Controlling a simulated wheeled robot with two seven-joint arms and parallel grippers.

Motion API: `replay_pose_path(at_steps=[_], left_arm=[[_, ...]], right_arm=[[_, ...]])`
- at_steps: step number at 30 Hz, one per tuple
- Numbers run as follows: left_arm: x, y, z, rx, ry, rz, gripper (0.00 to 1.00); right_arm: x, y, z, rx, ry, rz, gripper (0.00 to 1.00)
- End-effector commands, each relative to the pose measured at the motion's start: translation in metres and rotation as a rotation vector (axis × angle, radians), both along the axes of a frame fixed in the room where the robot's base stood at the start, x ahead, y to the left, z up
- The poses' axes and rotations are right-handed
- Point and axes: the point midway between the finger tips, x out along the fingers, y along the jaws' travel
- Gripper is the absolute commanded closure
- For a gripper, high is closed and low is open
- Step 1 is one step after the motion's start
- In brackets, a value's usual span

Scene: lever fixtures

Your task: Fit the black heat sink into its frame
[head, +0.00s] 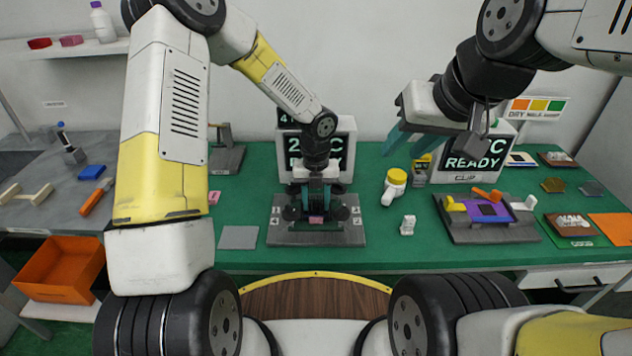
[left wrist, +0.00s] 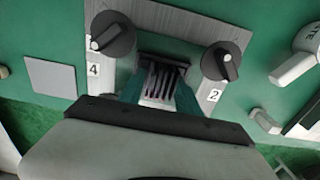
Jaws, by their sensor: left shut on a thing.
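My left gripper (head: 317,204) points down over a grey fixture plate (head: 290,238) with dark round knobs on both sides. In the left wrist view its teal fingers (left wrist: 160,92) are shut on the finned heat sink (left wrist: 160,80), whose dark fins show between the fingertips. The heat sink is at the middle of the plate, between the two knobs; whether it is seated in the frame I cannot tell. In the head view the fingers mostly hide it. My right gripper (head: 420,138) hangs high on the right, open and empty, in front of a display.
A second fixture (head: 470,232) with a purple board (head: 482,208) and an orange lever stands to the right. A yellow-capped white bottle (head: 395,186) and a small white block (head: 407,225) stand between the fixtures. A flat grey pad (head: 238,237) lies left of the plate.

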Motion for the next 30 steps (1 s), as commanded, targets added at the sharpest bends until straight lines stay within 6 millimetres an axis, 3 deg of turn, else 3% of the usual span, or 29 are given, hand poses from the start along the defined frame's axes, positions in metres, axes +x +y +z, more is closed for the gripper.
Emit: replay_pose_path(at_steps=[11, 12, 16, 23, 30], left_arm=[[0.000, 0.000, -0.007, 0.001, 0.000, 0.000, 0.96], [0.000, 0.000, -0.008, 0.000, 0.000, 0.000, 0.59], [0.000, 0.000, -0.008, 0.000, 0.000, 0.000, 0.35], [0.000, 0.000, -0.005, 0.000, -0.001, 0.000, 0.35], [0.001, 0.000, 0.032, -0.001, -0.005, 0.002, 0.35]], right_arm=[[0.000, 0.000, 0.000, 0.000, 0.000, 0.000, 0.64], [0.000, 0.000, 0.000, 0.000, 0.000, 0.000, 0.64], [0.000, 0.000, 0.000, 0.000, 0.000, 0.000, 0.64], [0.000, 0.000, 0.000, 0.000, 0.000, 0.000, 0.64], [0.000, 0.000, 0.000, 0.000, 0.000, 0.000, 0.64]])
